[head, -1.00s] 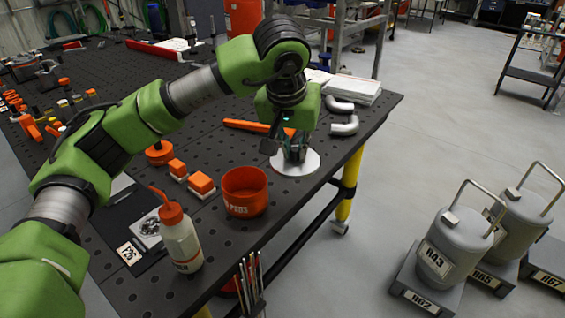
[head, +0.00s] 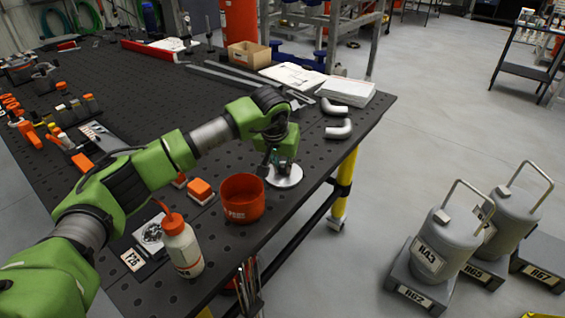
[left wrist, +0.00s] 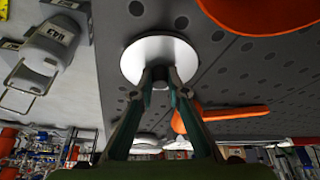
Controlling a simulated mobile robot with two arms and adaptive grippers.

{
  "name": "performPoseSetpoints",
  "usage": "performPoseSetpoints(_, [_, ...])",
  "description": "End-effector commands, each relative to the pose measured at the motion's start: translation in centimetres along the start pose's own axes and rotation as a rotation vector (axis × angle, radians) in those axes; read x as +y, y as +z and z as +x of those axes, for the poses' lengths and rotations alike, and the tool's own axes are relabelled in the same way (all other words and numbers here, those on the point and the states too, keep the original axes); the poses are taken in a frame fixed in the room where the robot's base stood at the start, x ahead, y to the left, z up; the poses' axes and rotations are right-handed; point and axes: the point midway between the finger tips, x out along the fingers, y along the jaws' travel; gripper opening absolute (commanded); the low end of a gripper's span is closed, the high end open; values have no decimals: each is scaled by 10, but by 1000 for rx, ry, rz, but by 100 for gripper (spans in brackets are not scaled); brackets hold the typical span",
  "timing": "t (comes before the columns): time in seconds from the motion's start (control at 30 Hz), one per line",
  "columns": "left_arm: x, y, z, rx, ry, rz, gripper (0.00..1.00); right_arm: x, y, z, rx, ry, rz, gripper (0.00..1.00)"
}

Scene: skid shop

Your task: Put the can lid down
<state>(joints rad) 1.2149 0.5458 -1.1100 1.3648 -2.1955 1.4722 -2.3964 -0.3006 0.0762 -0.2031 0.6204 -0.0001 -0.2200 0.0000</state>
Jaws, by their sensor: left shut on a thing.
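The can lid (head: 287,179) is a pale round disc near the right edge of the dark table, just right of the orange can. My left gripper (head: 274,165) comes down from above and is shut on the lid's small knob. In the left wrist view the lid (left wrist: 152,50) is flat beyond the fingers, with the knob between the fingertips (left wrist: 160,80). The lid is level and low over the tabletop; I cannot tell whether it touches. The orange can (head: 241,202) is open-topped and stands apart from the lid. My right gripper is not in view.
A white bottle with an orange top (head: 182,245) and orange-topped blocks (head: 201,190) stand left of the can. The table's right edge is close. Grey canisters (head: 431,255) stand on the floor.

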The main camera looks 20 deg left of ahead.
Motion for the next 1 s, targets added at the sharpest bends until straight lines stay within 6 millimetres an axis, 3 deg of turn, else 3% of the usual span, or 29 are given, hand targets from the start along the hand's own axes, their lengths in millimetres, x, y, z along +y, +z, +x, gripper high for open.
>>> performPoseSetpoints(0.37, [0, 2, 5, 1, 0, 0, 0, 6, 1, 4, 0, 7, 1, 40])
performPoseSetpoints(0.4, [0, 2, 4, 0, 0, 0, 25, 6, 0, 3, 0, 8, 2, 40])
performPoseSetpoints(0.43, [0, 2, 3, 0, 0, 0, 31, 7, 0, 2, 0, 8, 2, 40])
performPoseSetpoints(0.8, [0, 1, 1, 0, 0, -1, 31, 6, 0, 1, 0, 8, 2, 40])
performPoseSetpoints(1.0, [0, -1, -21, 6, 1, 0, 31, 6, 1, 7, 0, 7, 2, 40])
